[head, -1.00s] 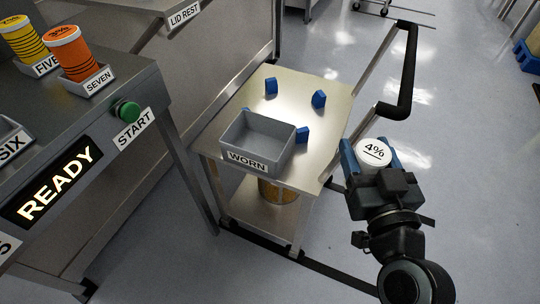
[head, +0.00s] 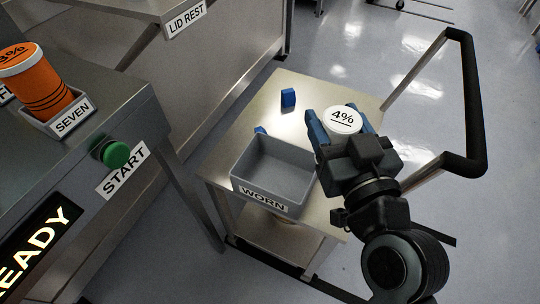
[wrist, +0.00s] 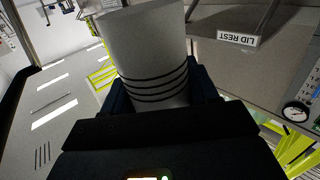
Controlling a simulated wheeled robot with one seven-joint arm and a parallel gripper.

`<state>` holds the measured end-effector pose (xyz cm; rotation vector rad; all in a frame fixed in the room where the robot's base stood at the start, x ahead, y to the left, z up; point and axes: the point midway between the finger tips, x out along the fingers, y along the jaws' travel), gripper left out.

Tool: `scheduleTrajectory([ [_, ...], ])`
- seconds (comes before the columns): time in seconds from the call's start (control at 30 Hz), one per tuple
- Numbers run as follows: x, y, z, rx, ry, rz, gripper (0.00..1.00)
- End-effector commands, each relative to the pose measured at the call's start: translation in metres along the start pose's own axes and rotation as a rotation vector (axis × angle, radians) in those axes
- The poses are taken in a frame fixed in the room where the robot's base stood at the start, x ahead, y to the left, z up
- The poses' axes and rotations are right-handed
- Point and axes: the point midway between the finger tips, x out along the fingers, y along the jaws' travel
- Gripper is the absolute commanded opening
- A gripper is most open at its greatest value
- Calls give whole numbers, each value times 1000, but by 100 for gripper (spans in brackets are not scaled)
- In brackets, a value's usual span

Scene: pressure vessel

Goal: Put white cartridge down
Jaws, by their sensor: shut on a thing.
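The white cartridge, its cap marked "4%" (head: 342,119), is between the blue fingers of my gripper (head: 338,128) in the head view. My gripper is shut on it and holds it over the right part of the steel cart, beside the grey WORN bin. In the wrist view the cartridge (wrist: 148,50) shows as a pale cylinder with several dark rings. The grey WORN bin (head: 270,170) stands on the cart to the left of my gripper and looks empty. The cart top (head: 262,115) has bare room behind the bin.
A blue block (head: 288,98) stands on the cart behind the bin, and another (head: 260,131) is partly hidden by it. The cart's black handle (head: 470,110) is at the right. A bench with a green START button (head: 112,152) and an orange cartridge (head: 42,82) is at the left.

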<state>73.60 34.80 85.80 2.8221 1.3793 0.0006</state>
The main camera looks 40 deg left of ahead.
Motion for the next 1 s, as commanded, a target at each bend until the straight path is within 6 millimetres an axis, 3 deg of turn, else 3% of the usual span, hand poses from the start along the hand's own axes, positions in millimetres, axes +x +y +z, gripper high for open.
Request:
scheduleTrajectory([
  [0.3,29,-61,37,0,-2,-4,17],
  [0.5,42,-86,55,0,-1,-1,17],
  [0.67,45,-92,64,0,1,0,17],
  [0.83,45,-93,91,1,0,-1,17],
  [1.0,45,-92,102,0,1,0,17],
])
